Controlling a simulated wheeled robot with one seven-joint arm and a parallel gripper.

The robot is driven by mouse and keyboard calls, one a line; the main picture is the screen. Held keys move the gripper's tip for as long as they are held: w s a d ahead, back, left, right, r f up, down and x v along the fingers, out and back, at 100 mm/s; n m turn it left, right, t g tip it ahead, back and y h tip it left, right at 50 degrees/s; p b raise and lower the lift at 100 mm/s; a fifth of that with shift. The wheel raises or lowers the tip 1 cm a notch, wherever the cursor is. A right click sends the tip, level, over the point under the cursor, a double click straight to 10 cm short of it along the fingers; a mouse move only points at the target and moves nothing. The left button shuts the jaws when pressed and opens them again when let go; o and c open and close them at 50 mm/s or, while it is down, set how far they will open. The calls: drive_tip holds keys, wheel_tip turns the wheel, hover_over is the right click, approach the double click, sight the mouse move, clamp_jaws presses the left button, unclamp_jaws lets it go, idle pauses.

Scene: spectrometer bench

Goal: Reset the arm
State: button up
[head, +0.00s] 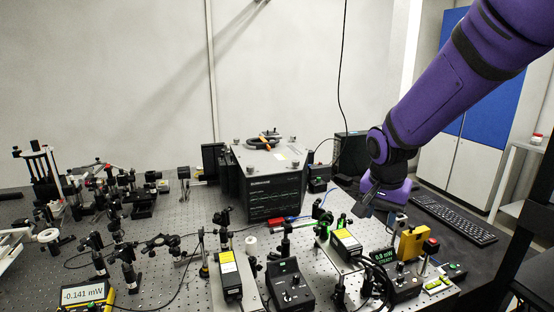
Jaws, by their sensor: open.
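My purple arm (450,85) reaches in from the upper right of the head view. It bends at a black wrist joint and points down over the right part of the optical bench. My gripper (366,207) is at its lower end, open, above the bench between the black spectrometer box and the keyboard. The fingers are small and dark here, and nothing shows between them. I cannot tell how far they are above the parts below.
A black box (276,195) stands mid-bench. A keyboard (453,216) lies right of my gripper. A yellow block (412,244), a green-lit meter (384,257) and a yellow-black laser module (346,243) stand close below. Optical mounts crowd the left; a power meter (84,294) reads -0.141 mW.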

drive_tip(key=s+d+r+n+t, duration=0.1)
drive_tip(key=s+r, duration=0.3)
drive_tip(key=s, duration=0.4)
drive_tip(key=s+d+r+n+t, duration=0.1)
drive_tip(key=s+d+r+n, duration=0.2)
drive_tip(key=s, duration=0.5)
drive_tip(key=s+d+r+n+t+y, duration=0.1)
drive_tip(key=s+d+r+n, duration=0.2)
drive_tip(key=s+r, duration=0.3)
drive_tip(key=shift+s+r, duration=0.2)
drive_tip(key=shift+s, duration=0.9)
drive_tip(key=shift+a, duration=0.1)
